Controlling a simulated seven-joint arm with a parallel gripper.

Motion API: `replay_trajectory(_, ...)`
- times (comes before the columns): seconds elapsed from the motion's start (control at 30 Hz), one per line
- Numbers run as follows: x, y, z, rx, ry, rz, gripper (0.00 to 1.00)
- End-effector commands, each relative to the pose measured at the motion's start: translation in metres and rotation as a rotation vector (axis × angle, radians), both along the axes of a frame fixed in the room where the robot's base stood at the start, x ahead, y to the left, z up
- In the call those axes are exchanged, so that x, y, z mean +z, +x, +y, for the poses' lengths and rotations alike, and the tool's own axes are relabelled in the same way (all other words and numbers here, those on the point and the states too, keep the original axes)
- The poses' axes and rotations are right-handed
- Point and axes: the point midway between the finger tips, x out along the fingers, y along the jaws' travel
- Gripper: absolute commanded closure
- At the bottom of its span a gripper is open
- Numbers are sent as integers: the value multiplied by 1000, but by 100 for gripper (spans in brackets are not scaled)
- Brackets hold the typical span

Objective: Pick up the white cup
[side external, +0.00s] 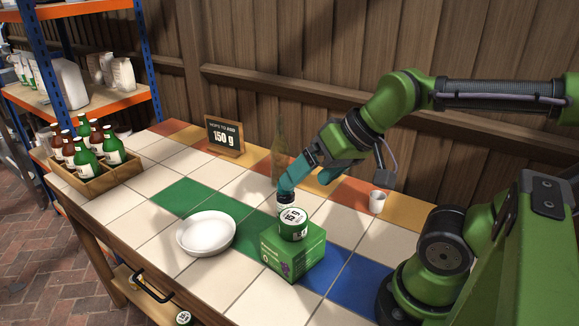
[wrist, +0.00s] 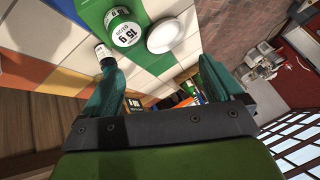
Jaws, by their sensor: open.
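The small white cup (side external: 377,201) stands upright on the tiled table, toward the back right in the side view, to the right of my gripper. I cannot make it out in the wrist view. My gripper (side external: 306,182) has teal fingers and is above the table, left of the cup and apart from it. In the wrist view the fingers (wrist: 163,88) are spread wide with nothing between them. A small jar with a dark lid (side external: 286,198) stands just below the near finger in the side view; I cannot tell if they touch.
A green box (side external: 293,252) with a green tin (side external: 293,224) on top stands in front of my gripper. A white bowl (side external: 206,233) is to their left. A clear brown bottle (side external: 279,150) and a sign (side external: 224,136) stand behind. A bottle crate (side external: 84,190) is far left.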

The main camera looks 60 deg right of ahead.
Motion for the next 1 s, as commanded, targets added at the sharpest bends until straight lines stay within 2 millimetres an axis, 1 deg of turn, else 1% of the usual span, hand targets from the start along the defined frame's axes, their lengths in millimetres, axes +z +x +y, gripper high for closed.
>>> replay_trajectory(0.03, 0, 0, 0, 0, 0, 0, 7)
replay_trajectory(0.13, 0, 0, 0, 0, 0, 0, 22)
replay_trajectory(0.4, 0, 0, 0, -2, 0, 0, 22)
replay_trajectory(0.47, -1, 1, -5, -20, 0, 6, 22)
replay_trajectory(0.53, -8, 5, -17, -70, 5, 39, 22)
replay_trajectory(0.57, -11, 8, -26, -105, 7, 56, 22)
replay_trajectory(0.67, -22, 20, -73, -234, 0, 143, 22)
replay_trajectory(0.7, -27, 23, -97, -264, -19, 186, 22)
replay_trajectory(0.77, -35, 22, -135, -279, -57, 255, 22)
replay_trajectory(0.8, -41, 19, -161, -273, -83, 303, 22)
replay_trajectory(0.87, -50, 9, -200, -243, -119, 378, 22)
replay_trajectory(0.9, -57, 0, -225, -208, -140, 429, 22)
replay_trajectory(1.0, -69, -26, -273, -76, -182, 531, 22)
